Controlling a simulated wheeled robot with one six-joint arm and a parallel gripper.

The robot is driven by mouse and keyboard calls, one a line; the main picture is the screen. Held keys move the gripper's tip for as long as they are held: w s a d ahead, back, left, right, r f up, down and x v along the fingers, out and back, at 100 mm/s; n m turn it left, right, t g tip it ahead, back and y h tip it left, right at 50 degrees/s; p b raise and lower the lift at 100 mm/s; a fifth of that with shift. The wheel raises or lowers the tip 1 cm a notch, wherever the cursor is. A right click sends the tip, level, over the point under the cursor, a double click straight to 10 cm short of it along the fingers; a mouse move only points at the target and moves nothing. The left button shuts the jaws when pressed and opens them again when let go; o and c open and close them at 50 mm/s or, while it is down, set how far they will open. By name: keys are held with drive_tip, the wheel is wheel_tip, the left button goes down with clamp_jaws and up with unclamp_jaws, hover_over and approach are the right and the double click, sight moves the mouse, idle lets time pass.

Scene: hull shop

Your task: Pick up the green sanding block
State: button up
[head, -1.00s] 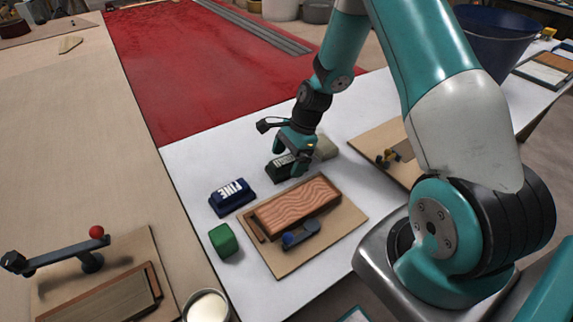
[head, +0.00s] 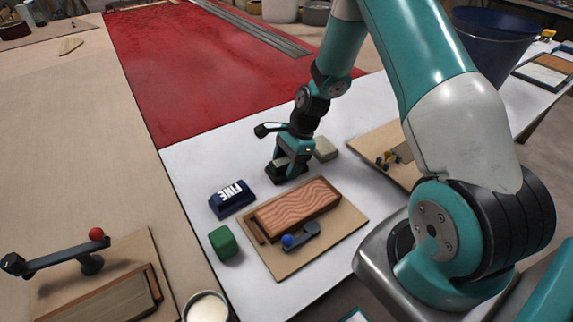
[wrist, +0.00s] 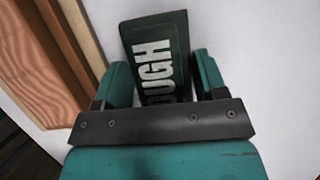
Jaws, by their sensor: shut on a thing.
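A dark green sanding block with white letters, of which "OUGH" can be read, fills the middle of the wrist view (wrist: 155,40). My gripper (head: 291,168) is shut on this block, one finger on each long side; the wrist view shows the fingers too (wrist: 160,80). In the head view the block is mostly hidden by my gripper and appears to be at the white table top. A smaller, plain brighter green block (head: 223,243) sits apart at the front left, beside the wooden board.
A blue block marked "FINE" (head: 232,198) lies left of my gripper. In front is a board (head: 345,222) with a wavy-grained wooden piece (head: 300,208) and a blue-knobbed clamp (head: 300,237). A beige block (head: 325,149) stands close on the right. A red panel (head: 200,80) lies behind.

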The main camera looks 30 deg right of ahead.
sight(287, 160)
wheel_tip(287, 160, up, 20)
drive_tip(key=p, duration=0.1)
drive_tip(key=shift+f, duration=0.2)
